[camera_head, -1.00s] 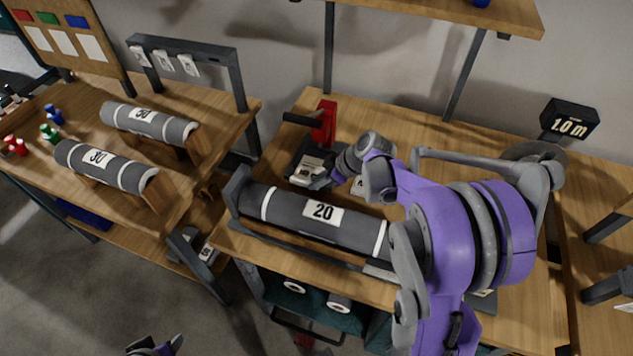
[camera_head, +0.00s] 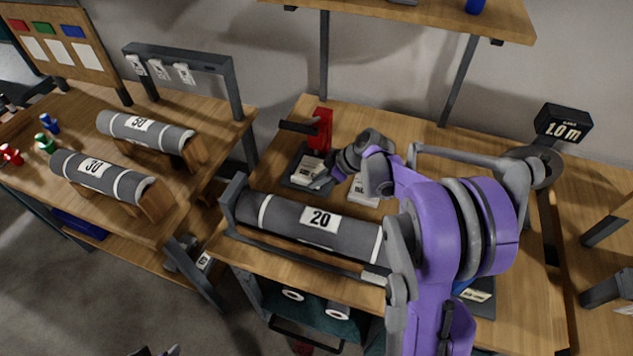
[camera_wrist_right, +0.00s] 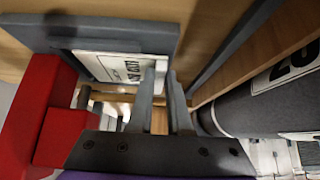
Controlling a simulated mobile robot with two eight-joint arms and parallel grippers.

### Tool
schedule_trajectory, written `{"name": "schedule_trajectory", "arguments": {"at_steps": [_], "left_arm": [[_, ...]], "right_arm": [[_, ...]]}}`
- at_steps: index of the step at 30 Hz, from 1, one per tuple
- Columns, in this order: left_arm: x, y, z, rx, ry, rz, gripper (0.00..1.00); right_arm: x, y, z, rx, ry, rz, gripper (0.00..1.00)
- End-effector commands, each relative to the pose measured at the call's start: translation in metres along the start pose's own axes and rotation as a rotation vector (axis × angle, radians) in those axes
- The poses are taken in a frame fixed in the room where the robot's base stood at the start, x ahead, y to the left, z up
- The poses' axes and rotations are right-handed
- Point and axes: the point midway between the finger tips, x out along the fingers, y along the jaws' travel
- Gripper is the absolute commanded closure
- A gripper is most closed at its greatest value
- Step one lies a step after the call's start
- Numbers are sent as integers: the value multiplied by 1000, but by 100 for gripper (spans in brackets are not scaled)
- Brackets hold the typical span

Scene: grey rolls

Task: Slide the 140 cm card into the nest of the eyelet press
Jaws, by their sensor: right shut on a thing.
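The red eyelet press (camera_head: 320,132) stands on the middle bench, its dark lever pointing left. Its dark grey nest plate (camera_head: 291,181) lies in front of it. A white printed card (camera_head: 309,167) lies at the plate; its print is too small to read surely. My right gripper (camera_head: 334,174) is low at the card's right side, shut on its edge. In the right wrist view the card (camera_wrist_right: 108,66) lies within the grey nest frame, against the fingers (camera_wrist_right: 165,78); whether it is fully seated I cannot tell. Only a sliver of my left gripper (camera_head: 160,352) shows at the bottom edge.
A grey roll marked 20 (camera_head: 280,214) lies in a cradle in front of the press. Another white card (camera_head: 362,191) lies right of my gripper. Rolls marked 30 (camera_head: 80,165) and 50 (camera_head: 150,124) rest on the left bench.

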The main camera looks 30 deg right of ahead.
Motion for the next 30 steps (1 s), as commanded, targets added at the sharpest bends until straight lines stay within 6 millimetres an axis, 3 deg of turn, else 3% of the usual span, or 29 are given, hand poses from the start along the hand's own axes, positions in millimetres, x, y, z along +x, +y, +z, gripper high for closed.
{"name": "schedule_trajectory", "arguments": {"at_steps": [18, 19, 24, 30], "left_arm": [[0, 0, 0, 0, 0, 0, 50], [0, 0, 0, 0, 0, 0, 50], [0, 0, 0, 0, 0, 0, 50], [0, 0, 0, 0, 0, 0, 50]], "right_arm": [[0, 11, 0, 0, 0, 0, 100], [0, 11, 0, 0, 0, 0, 80], [0, 11, 0, 0, 0, 0, 50], [0, 11, 0, 0, 0, 0, 49]]}}
